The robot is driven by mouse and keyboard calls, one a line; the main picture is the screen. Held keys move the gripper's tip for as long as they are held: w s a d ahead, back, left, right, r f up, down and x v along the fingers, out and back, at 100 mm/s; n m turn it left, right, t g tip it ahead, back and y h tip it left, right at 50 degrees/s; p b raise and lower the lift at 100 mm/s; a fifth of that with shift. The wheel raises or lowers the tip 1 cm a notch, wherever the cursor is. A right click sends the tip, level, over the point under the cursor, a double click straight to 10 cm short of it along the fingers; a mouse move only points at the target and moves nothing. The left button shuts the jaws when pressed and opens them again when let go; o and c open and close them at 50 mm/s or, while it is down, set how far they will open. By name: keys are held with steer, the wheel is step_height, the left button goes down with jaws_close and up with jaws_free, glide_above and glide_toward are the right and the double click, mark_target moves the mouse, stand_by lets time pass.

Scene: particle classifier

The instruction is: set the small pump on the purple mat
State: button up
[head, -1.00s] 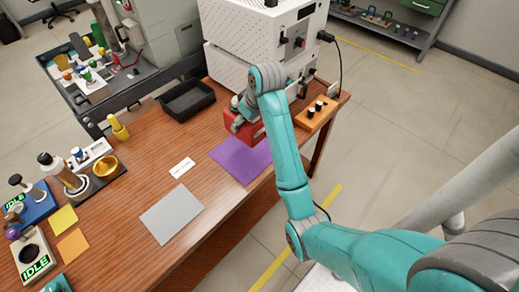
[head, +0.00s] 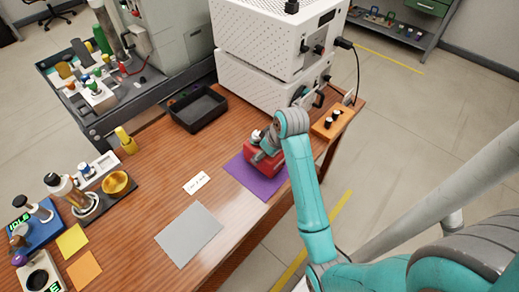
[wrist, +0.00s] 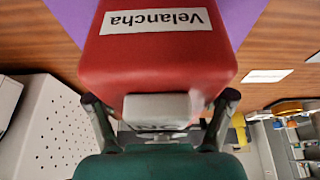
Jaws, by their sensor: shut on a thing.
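The small pump is a red block (head: 264,164) with a grey part on it. In the wrist view the red block (wrist: 160,65) bears a white label reading "Velancha". My gripper (wrist: 160,103) is shut on it, with one finger at each side of the grey part. The pump hides the mat's far part. I cannot tell whether its underside touches the mat. The purple mat (wrist: 236,18) also shows behind the pump in the wrist view.
A white perforated machine (head: 258,82) stands behind the mat, with a black tray (head: 197,108) to its left. An orange block with black knobs (head: 331,122) is to the right. A white card (head: 197,183) and grey mat (head: 188,234) lie to the left.

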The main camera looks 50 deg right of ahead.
steer(key=shift+f, duration=0.15)
steer(key=shift+f, duration=0.15)
steer(key=o, duration=1.7)
